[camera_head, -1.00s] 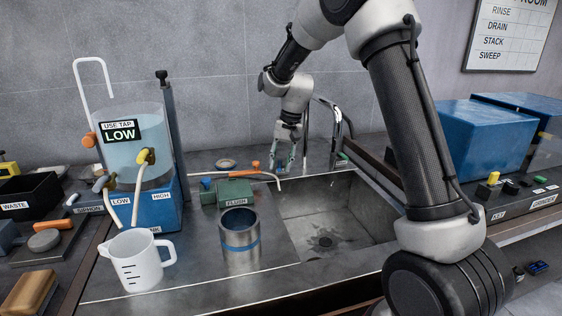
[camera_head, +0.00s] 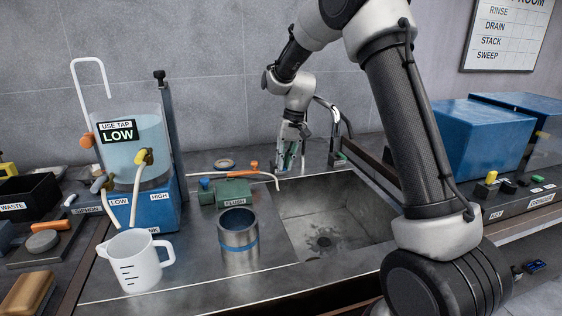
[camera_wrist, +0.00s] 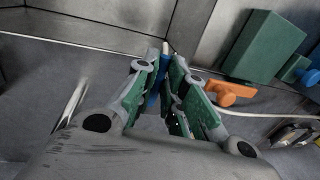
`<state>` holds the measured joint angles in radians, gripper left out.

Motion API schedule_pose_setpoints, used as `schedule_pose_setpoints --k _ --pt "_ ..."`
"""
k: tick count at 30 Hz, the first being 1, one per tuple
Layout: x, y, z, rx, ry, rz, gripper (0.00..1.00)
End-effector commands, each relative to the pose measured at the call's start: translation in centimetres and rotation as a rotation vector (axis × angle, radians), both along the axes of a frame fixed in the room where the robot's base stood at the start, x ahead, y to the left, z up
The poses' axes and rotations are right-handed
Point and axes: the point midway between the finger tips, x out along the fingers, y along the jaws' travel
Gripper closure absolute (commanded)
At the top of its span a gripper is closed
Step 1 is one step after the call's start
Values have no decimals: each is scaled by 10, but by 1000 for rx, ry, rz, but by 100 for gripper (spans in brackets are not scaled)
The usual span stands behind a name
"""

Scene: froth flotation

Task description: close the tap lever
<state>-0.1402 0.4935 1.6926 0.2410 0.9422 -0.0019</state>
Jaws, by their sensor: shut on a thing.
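The chrome tap (camera_head: 336,125) stands behind the sink, its curved neck partly hidden behind my arm. My gripper (camera_head: 287,160) is just left of it, pointing down near the sink's back edge. In the wrist view my gripper (camera_wrist: 160,88) has its green-padded fingers shut on a narrow blue piece, which appears to be the tap lever (camera_wrist: 153,96). Most of the lever is hidden by the fingers, and its angle is hard to tell. A chrome part of the tap (camera_wrist: 70,102) shows left of the fingers. No water stream is visible.
The steel sink (camera_head: 375,228) is empty. Left of it are a green flush block (camera_head: 235,190) with a pale hose, a steel can (camera_head: 239,262) and a white jug (camera_head: 134,268). A clear tank (camera_head: 137,167) labelled LOW stands further left. Blue boxes (camera_head: 468,145) stand right.

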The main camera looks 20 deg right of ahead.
Motion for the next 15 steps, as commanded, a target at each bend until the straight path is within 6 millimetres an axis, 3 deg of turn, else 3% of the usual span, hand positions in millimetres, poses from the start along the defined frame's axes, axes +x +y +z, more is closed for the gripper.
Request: schedule_pose_setpoints --k 8,9,12,15 --pt "0 -1 0 0 0 17 100" --pt "0 -1 0 0 0 17 86" --pt "0 -1 0 0 0 16 68" --pt "0 -1 0 0 -1 15 66"
